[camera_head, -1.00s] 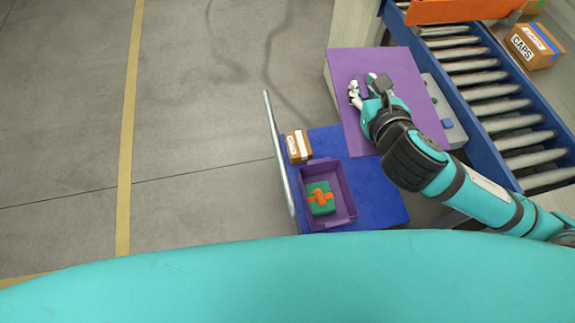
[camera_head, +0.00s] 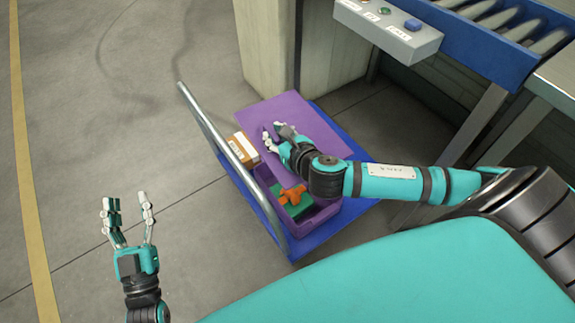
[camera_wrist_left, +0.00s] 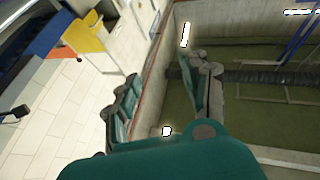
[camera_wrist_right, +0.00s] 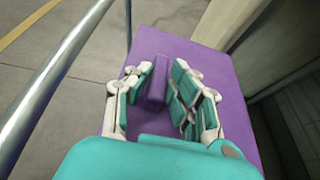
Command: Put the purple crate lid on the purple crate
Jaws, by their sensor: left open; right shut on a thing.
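The purple crate lid (camera_head: 306,121) is a flat purple panel held by its handle in my right gripper (camera_head: 278,137). In the right wrist view the fingers (camera_wrist_right: 163,90) are shut on the upright purple handle (camera_wrist_right: 154,92), with the lid (camera_wrist_right: 213,72) spread below them. The purple crate (camera_head: 318,217) stands on the blue cart, partly hidden by the lid and my right arm. A green box with an orange bow (camera_head: 290,197) is inside it. The lid covers the crate's far part in the head view; its height above it is unclear. My left gripper (camera_head: 127,210) is open and empty, left of the cart.
The blue cart (camera_head: 340,222) has a metal handle rail (camera_head: 232,165) along its left side. A small cardboard box (camera_head: 244,148) sits between rail and lid. A conveyor with a button panel (camera_head: 388,27) is at upper right. The floor at left is clear.

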